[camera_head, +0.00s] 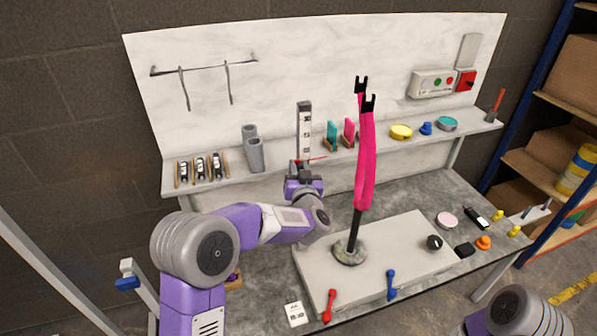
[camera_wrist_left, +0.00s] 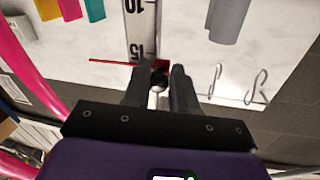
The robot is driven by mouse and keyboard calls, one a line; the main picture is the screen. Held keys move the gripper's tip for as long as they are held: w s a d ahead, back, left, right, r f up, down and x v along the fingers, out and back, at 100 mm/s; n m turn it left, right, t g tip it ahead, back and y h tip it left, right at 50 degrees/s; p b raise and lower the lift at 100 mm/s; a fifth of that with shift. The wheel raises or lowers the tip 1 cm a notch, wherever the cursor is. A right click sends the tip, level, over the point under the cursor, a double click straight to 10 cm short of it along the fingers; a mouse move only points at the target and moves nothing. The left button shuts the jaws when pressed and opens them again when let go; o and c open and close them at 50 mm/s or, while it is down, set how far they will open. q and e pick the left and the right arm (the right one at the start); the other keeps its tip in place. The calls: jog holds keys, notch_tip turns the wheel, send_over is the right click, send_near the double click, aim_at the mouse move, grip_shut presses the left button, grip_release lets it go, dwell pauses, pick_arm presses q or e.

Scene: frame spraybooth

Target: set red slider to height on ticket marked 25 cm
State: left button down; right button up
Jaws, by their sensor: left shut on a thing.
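The upright ruler (camera_head: 304,125) stands on the back shelf, with dark and white marks. In the left wrist view the ruler (camera_wrist_left: 141,25) shows the numbers 10 and 15. The red slider (camera_wrist_left: 158,64), with a thin red pointer to the left, sits beside the 15; its pointer (camera_head: 318,158) also shows in the head view. My left gripper (camera_wrist_left: 158,84) is shut on the slider's knob, which is partly hidden between the fingers. The gripper (camera_head: 304,176) is at the ruler's lower part in the head view. A small white ticket (camera_head: 295,313) lies at the table's front; its print is unreadable. My right gripper is out of view.
A pink frame (camera_head: 366,160) stands on a round base (camera_head: 349,251) right of my left gripper. Red and blue tools (camera_head: 329,305) lie at the front.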

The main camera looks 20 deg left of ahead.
aim_at(299, 136)
pick_arm(q)
jog(key=shift+h, duration=0.3)
jog(key=r+p, duration=0.1)
jog(key=r, duration=0.1)
jog(key=r+p, duration=0.2)
jog(key=r, duration=0.1)
jog(key=r+p, duration=0.2)
jog(key=r, duration=0.1)
jog(key=shift+d+r, duration=0.25)
jog(key=shift+d, duration=0.1)
jog(key=c, duration=1)
grip_release()
jog(key=shift+w+d, duration=0.1)
jog(key=shift+c, duration=0.2)
jog(key=shift+a, duration=0.2)
jog(key=v, duration=0.7)
jog(key=shift+s+d+p, duration=0.15)
jog(key=shift+s+p, duration=0.15)
jog(key=shift+f, duration=0.15)
